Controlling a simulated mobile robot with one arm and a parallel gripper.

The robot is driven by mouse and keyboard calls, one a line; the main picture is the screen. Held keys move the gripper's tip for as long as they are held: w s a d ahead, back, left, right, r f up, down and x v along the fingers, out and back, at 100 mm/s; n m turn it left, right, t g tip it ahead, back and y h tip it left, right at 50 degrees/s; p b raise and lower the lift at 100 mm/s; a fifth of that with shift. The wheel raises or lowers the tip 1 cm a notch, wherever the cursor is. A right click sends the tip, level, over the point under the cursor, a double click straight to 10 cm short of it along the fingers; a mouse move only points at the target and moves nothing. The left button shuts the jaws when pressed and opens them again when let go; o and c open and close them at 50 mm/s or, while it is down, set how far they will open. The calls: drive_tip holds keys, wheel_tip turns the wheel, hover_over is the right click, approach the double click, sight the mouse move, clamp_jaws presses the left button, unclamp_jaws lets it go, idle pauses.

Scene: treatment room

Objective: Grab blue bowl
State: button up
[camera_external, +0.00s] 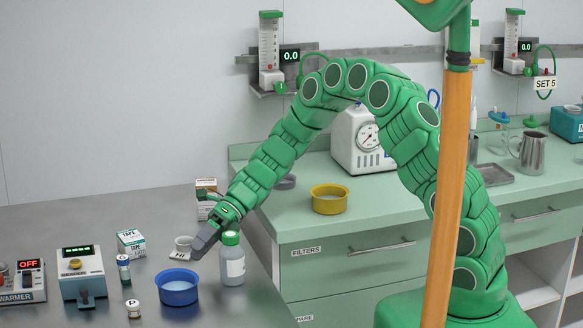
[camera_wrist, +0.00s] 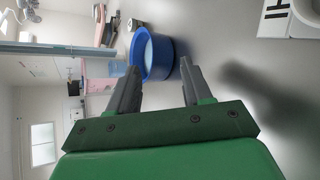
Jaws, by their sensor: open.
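The blue bowl (camera_external: 178,288) stands upright on the grey metal table, near its front edge in the external view. In the wrist view the blue bowl (camera_wrist: 152,54) lies ahead of the fingers, its pale inside partly showing. My gripper (camera_external: 200,246) is above the table, a little up and right of the bowl in the external view. In the wrist view my gripper (camera_wrist: 160,65) has its two dark fingers spread apart with nothing between them, and the bowl is beyond the tips.
A white bottle with a green cap (camera_external: 232,262) stands close right of my gripper. A small white cup (camera_external: 184,244) is behind it. A vial (camera_external: 124,268), a small jar (camera_external: 133,308) and a tape box (camera_external: 131,242) are left. A yellow bowl (camera_external: 329,199) sits on the green counter.

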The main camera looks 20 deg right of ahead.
sight(173, 273)
drive_tip(key=shift+a+r+x, duration=0.1)
drive_tip(key=shift+r+x, duration=0.1)
drive_tip(key=shift+x, duration=1.7)
drive_tip(key=shift+a+r+x, duration=0.1)
drive_tip(key=shift+r+x, duration=0.1)
drive_tip(key=shift+x, duration=1.7)
drive_tip(key=shift+c, duration=0.3)
clamp_jaws()
